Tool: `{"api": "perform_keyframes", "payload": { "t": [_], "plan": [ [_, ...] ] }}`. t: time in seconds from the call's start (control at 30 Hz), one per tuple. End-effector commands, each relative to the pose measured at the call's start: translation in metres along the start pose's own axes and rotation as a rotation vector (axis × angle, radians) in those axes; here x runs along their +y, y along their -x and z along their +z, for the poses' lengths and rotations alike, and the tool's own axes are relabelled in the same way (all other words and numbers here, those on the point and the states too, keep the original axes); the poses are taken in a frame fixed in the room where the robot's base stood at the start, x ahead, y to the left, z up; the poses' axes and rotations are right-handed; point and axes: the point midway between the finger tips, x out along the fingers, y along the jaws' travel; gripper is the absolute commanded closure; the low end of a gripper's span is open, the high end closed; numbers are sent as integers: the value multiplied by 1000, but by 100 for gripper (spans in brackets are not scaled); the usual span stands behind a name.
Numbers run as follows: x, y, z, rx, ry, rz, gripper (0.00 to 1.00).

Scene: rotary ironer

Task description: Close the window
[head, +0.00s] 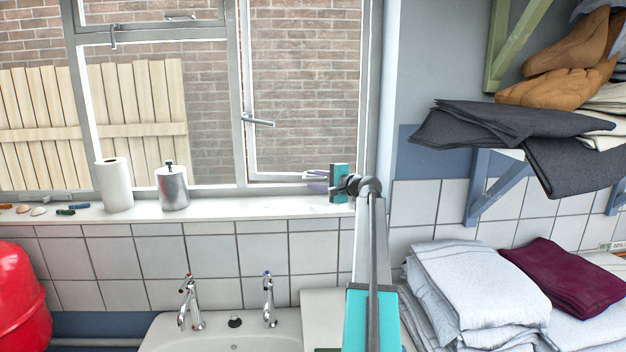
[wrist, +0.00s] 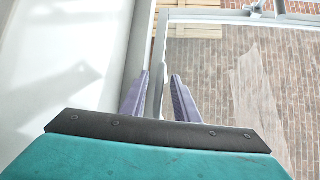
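The window's right-hand pane (head: 305,80) has a pale grey frame, and a lever handle (head: 257,120) is on its left side. In the wrist view, a narrow strip of brick wall shows between the pane's frame (wrist: 245,19) and the fixed frame, so the pane looks slightly ajar. My gripper (head: 312,180) is at the pane's lower right, just above the sill, pointing left. In the wrist view, my gripper's fingers (wrist: 158,98) are apart, with a thin pale bar of the window between them. A gap shows beside the right finger; contact on the left is unclear.
The sill (head: 240,205) holds a paper roll (head: 116,184), a metal canister (head: 172,187) and small items at left. A sink (head: 225,330) with two taps is below. Folded towels (head: 475,290) and a laden shelf are right of my arm.

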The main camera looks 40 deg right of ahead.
Motion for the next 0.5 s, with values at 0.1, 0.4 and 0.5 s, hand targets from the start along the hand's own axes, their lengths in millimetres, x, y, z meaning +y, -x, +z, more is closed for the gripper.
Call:
{"api": "perform_keyframes", "payload": {
  "t": [0.1,0.4,0.5],
  "plan": [
    [0,-3,0,-1,0,0,72],
    [0,-3,1,-1,0,0,86],
    [0,-3,1,-1,0,0,100]
  ]
}}
